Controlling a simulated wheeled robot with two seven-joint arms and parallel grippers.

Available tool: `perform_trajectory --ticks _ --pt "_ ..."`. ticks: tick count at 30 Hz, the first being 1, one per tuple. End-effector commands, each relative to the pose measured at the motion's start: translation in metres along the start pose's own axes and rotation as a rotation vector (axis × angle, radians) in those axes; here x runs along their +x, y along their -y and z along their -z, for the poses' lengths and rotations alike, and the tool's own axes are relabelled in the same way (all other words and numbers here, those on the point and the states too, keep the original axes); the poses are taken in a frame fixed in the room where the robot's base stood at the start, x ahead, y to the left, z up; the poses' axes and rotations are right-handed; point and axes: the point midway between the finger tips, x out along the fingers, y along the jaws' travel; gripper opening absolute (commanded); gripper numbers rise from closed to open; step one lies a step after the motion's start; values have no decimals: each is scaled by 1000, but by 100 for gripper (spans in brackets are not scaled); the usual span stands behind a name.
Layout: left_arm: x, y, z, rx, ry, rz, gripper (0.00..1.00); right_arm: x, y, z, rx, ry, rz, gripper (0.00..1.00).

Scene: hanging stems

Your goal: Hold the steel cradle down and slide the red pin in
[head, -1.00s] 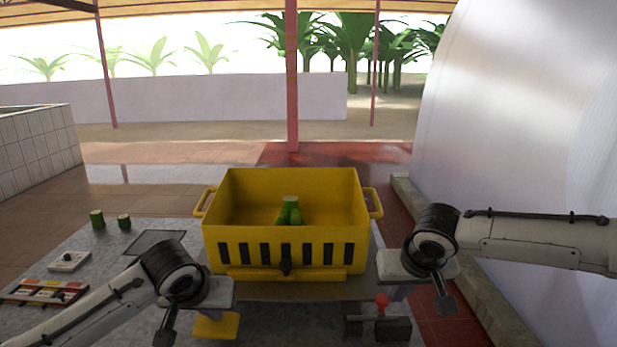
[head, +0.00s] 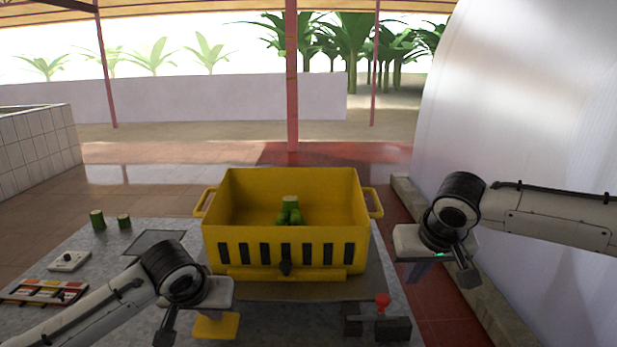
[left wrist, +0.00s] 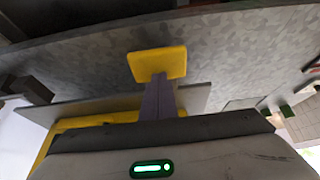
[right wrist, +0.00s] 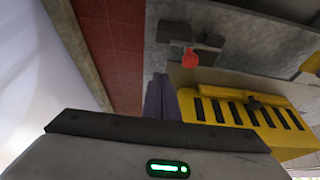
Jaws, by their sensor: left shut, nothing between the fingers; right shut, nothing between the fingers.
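The red pin (head: 383,300) stands by dark grey metal blocks (head: 393,328) at the bench's front right; it also shows in the right wrist view (right wrist: 190,58). I cannot tell for sure whether these blocks are the steel cradle. A yellow plate (head: 224,328) lies near the bench's front edge, and in the left wrist view (left wrist: 170,62) it is just past my fingertips. My left gripper (head: 213,311) is shut and empty over that plate; whether it touches is unclear. My right gripper (head: 417,274) is shut and empty, raised right of the pin and clear of it.
Green stem pieces (head: 97,220), a dark flat plate (head: 155,242), a white switch box (head: 69,261) and a coloured tray (head: 45,292) lie left. A large pale curved wall (head: 530,120) rises at right.

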Motion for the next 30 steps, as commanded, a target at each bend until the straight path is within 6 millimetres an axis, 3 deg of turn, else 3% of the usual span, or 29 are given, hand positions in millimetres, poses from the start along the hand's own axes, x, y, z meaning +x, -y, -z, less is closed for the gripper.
perform_trajectory --ticks 30 --pt "2 2 -2 0 5 4 0 -55 0 -38 0 0 0 0"
